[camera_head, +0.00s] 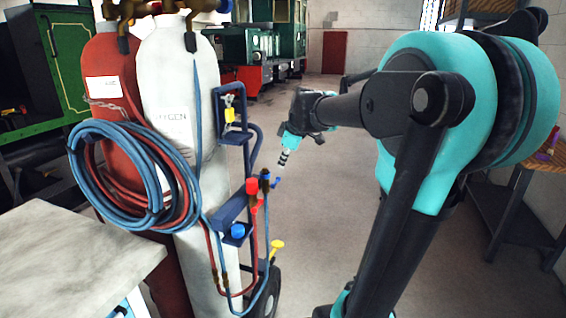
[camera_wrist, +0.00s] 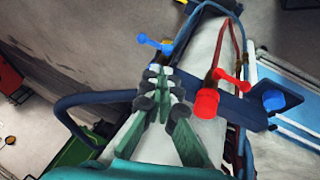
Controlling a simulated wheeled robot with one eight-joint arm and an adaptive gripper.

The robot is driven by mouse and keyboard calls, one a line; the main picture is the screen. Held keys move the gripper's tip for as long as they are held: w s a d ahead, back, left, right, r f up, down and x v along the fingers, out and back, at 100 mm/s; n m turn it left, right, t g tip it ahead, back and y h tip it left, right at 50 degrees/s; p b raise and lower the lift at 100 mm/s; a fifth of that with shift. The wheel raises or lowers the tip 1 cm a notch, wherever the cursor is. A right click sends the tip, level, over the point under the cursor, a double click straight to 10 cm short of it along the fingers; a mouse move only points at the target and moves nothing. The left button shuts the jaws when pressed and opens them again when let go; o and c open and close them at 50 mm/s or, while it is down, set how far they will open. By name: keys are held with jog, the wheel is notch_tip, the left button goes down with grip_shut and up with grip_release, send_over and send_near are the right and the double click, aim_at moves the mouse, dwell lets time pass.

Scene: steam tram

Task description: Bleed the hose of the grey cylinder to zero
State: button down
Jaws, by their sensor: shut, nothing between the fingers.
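The grey cylinder (camera_head: 178,85), its label partly hidden, stands beside a red cylinder (camera_head: 106,72) on a blue trolley. A blue hose (camera_head: 197,110) runs down from the grey cylinder's top, and coiled blue and red hoses (camera_head: 150,205) hang in front. A small blue lever (camera_head: 277,181) sits on a dark fitting at the trolley's right side; it also shows in the wrist view (camera_wrist: 154,44). My gripper (camera_head: 283,160) is shut and empty, pointing down just above and beside the blue lever. In the wrist view its fingertips (camera_wrist: 158,72) appear close to the lever; contact cannot be told.
Near the lever are a red knob (camera_head: 252,186), a red lever (camera_head: 257,206), a blue knob (camera_head: 238,231) and a yellow lever (camera_head: 277,245). A pale table (camera_head: 85,255) stands at front left. The floor (camera_head: 325,200) right of the trolley is clear.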

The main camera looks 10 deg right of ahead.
send_over(276, 182)
jog(key=s, duration=0.3)
notch_tip(276, 182, down, 6)
jog(key=shift+w+d+f, duration=0.25)
jog(key=shift+w+f, duration=0.4)
jog(key=shift+w, duration=0.1)
jog(key=shift+w+d+f, duration=0.25)
jog(key=shift+w+f, duration=0.4)
jog(key=shift+w, duration=0.05)
